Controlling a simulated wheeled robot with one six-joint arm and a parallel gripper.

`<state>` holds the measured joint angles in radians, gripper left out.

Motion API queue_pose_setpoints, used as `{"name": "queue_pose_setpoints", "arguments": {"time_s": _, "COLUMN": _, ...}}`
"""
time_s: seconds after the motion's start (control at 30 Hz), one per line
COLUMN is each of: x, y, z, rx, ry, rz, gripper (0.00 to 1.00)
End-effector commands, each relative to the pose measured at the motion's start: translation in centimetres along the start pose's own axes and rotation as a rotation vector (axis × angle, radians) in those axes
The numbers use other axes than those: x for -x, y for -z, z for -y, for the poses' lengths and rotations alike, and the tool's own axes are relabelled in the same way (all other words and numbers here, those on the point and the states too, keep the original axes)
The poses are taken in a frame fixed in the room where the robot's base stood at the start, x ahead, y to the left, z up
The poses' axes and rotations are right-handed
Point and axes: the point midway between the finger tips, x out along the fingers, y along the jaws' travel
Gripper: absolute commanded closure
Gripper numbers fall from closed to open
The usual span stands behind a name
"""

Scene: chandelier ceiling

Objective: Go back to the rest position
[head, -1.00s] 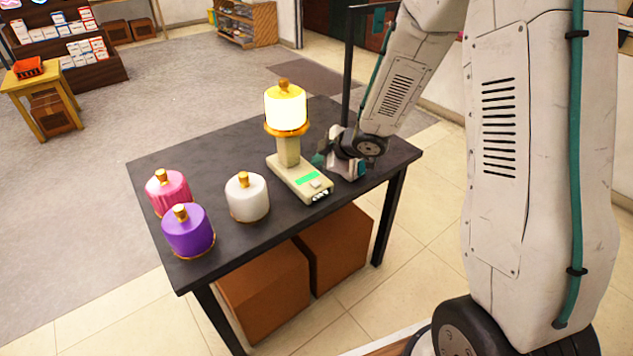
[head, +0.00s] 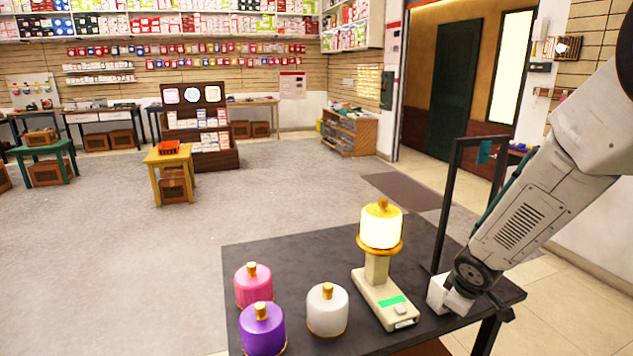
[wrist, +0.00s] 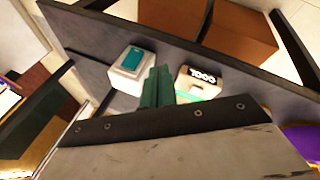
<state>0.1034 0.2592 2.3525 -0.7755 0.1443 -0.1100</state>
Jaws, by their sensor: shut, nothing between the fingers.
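My gripper shows in the wrist view (wrist: 157,88), its green fingers shut together with nothing between them. It is above the dark table (head: 300,255), over the gap between a white block with a teal top (wrist: 130,62) and the end of a beige stand with digits (wrist: 198,78). In the head view the beige stand (head: 385,302) has a green panel and bears a glowing yellow lamp (head: 381,228). The white block (head: 437,292) stands right of it, close by my wrist. My fingertips cannot be made out in the head view.
A pink lamp (head: 253,288), a purple lamp (head: 262,330) and a white lamp (head: 327,312) stand at the table's left. A black frame (head: 448,205) rises at the right, beside my arm. Brown boxes (wrist: 238,32) sit below the table. Open floor lies behind.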

Motion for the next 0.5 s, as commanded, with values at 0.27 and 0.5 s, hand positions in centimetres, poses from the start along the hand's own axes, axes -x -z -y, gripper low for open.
{"name": "queue_pose_setpoints", "arguments": {"time_s": 0.27, "x": 12.9, "y": -7.4, "z": 3.3, "rx": -0.413, "ry": 0.042, "rz": 0.324, "gripper": 1.00}}
{"name": "queue_pose_setpoints", "arguments": {"time_s": 0.5, "x": 23.0, "y": -10.5, "z": 9.9, "rx": -0.656, "ry": 0.184, "rz": 0.424, "gripper": 1.00}}
